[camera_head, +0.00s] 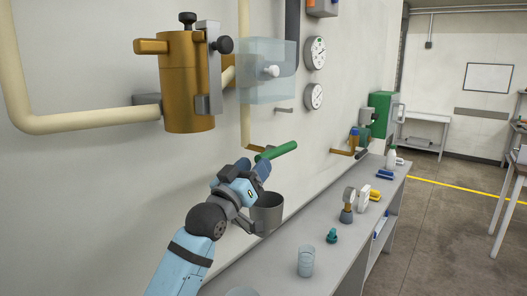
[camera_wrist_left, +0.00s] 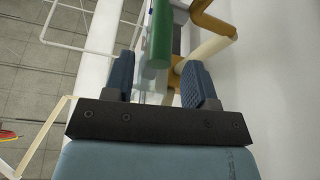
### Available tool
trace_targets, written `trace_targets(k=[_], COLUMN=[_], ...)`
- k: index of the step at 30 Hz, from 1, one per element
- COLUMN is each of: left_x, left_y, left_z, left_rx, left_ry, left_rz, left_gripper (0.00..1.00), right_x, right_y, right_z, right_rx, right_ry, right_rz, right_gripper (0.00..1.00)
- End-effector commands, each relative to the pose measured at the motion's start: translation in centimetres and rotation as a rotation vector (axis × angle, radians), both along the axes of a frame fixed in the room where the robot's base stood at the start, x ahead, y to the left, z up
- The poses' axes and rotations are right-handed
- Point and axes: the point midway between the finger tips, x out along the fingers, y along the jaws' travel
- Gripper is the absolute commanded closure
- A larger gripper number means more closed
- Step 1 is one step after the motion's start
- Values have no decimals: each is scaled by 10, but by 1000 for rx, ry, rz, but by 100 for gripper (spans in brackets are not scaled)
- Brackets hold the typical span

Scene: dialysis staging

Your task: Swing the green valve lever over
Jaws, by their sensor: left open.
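The green valve lever (camera_head: 277,151) sticks out from a brass pipe fitting (camera_head: 258,148) on the wall, above the grey counter. My left gripper (camera_head: 253,169) is open, close to the lever in the head view. In the left wrist view the lever (camera_wrist_left: 161,36) comes down from the top edge, and its near end lies between the two blue fingers (camera_wrist_left: 159,70), nearer the left one. I see no clear contact between finger and lever. My right gripper is in neither view.
A clear box (camera_head: 266,82) and two gauges (camera_head: 315,53) are on the wall above. The counter (camera_head: 318,226) holds a clear beaker (camera_head: 306,262), a teal knob (camera_head: 332,236) and several small items.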

Motion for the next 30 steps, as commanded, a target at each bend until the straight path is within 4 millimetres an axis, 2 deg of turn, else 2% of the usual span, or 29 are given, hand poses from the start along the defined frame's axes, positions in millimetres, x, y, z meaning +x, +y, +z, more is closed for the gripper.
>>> trace_targets(k=[3,9,20,24,27,30], left_x=[17,34,37,37,37,37], left_y=[-10,-19,-21,-21,-21,-21], left_z=[11,16,17,17,17,17], left_rx=[0,-1,-1,-1,-1,0], left_ry=[-1,-1,-1,-1,-1,0], left_rz=[-1,0,0,0,0,0], left_gripper=[48,48,48,81,100,100], right_x=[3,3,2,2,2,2], right_y=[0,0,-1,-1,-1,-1], right_z=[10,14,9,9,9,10], right_rx=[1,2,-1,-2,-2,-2], right_ry=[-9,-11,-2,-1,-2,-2], right_rz=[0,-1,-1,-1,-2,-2], right_gripper=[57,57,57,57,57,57])
